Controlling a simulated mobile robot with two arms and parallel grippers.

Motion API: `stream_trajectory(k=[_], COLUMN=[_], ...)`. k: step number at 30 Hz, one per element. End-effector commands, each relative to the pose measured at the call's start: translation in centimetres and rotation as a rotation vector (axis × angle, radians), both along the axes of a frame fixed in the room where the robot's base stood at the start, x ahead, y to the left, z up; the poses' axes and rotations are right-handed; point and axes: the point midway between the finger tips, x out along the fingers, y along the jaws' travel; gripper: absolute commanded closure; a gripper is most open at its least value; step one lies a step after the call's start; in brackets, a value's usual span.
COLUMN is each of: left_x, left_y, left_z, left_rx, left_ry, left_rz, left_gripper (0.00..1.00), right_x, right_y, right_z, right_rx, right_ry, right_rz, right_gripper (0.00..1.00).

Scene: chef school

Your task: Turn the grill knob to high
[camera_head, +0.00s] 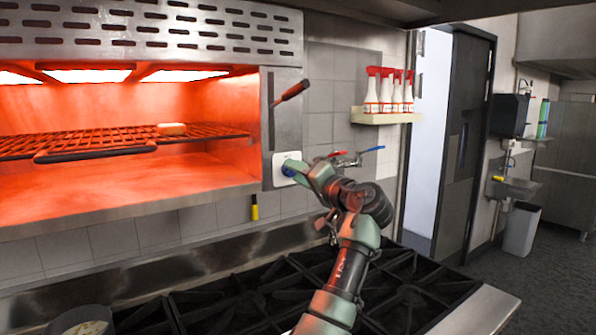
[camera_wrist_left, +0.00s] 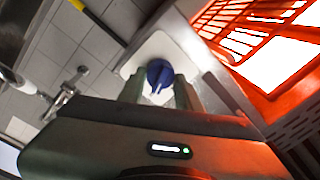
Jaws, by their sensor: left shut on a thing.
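The grill knob (camera_head: 288,171) is blue and sits on a white plate (camera_head: 279,158) on the steel front at the right of the glowing grill (camera_head: 120,185). My left gripper (camera_head: 296,172) reaches it from the right and hides most of it in the head view. In the left wrist view the blue knob (camera_wrist_left: 159,72) is between the two fingers of my left gripper (camera_wrist_left: 161,88), which are shut on it. I cannot read the knob's setting. My right gripper is not in view.
A grill rack (camera_head: 100,148) with a piece of food (camera_head: 172,129) is inside the grill. A dark lever with a red part (camera_head: 291,92) sticks out above the knob. Red-topped spray bottles (camera_head: 385,95) stand on a shelf. Taps (camera_head: 350,158) are behind my arm, black burner grates (camera_head: 240,300) below.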

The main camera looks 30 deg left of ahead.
Motion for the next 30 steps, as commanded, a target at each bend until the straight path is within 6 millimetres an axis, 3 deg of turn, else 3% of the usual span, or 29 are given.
stream_trajectory(k=[18, 30], left_x=[-0.1, -0.2], left_y=[0.1, 0.1], left_z=[0.5, 0.4], left_rx=[0.225, 0.322], left_ry=[0.528, 0.756], left_rz=[0.001, 0.002], left_gripper=[1.0, 1.0], right_x=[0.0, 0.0], right_y=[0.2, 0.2], right_z=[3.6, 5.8], right_rx=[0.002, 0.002], right_ry=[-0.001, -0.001], right_rz=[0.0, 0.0], right_gripper=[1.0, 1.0])
